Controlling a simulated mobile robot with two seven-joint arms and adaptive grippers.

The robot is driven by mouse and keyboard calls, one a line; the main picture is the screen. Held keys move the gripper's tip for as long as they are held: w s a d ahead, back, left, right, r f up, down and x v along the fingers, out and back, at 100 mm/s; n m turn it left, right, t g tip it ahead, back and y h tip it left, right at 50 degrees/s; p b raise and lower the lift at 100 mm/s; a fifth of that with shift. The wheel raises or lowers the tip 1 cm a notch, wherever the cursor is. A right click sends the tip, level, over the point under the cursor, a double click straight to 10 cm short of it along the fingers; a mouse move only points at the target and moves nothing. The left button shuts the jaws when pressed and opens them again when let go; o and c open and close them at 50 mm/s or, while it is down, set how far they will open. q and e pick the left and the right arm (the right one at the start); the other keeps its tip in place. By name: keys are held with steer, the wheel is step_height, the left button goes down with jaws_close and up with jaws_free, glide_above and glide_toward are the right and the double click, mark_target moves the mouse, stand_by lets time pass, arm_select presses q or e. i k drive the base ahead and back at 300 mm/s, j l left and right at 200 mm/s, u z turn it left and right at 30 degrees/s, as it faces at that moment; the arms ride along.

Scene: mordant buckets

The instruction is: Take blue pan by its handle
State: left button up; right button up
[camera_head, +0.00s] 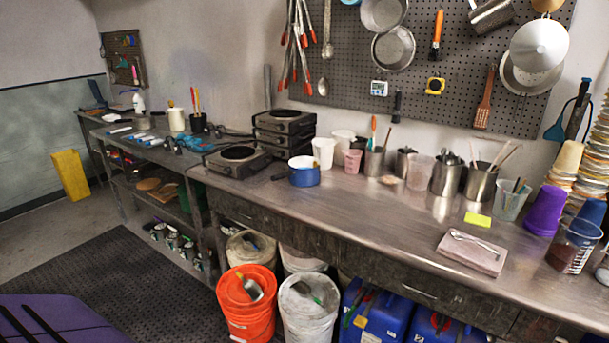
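The blue pan (304,174) stands upright on the metal counter, near its back left part, in the head view. It is small, with a light rim. A short dark handle (280,177) sticks out from its left side, toward the hot plate. Neither of my grippers shows in this view, and nothing is holding the pan.
A hot plate (239,159) stands left of the pan, with stacked burners (284,131) behind. A white cup (323,153) is close behind it. The metal counter (370,212) is clear in front. Buckets (246,302) stand below the counter's front edge.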

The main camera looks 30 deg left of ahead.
mark_target(303, 170)
steer(key=i+j, duration=0.15)
steer(key=j, duration=0.25)
steer(key=i+j+z, duration=0.1)
steer(key=j, duration=0.3)
steer(key=i+j, duration=0.15)
steer(key=j, duration=0.25)
steer(key=i+j+z, duration=0.1)
steer(key=j, duration=0.35)
steer(key=i+j, duration=0.1)
steer(key=j, duration=0.3)
steer(key=i+j+z, duration=0.1)
steer(key=j, duration=0.3)
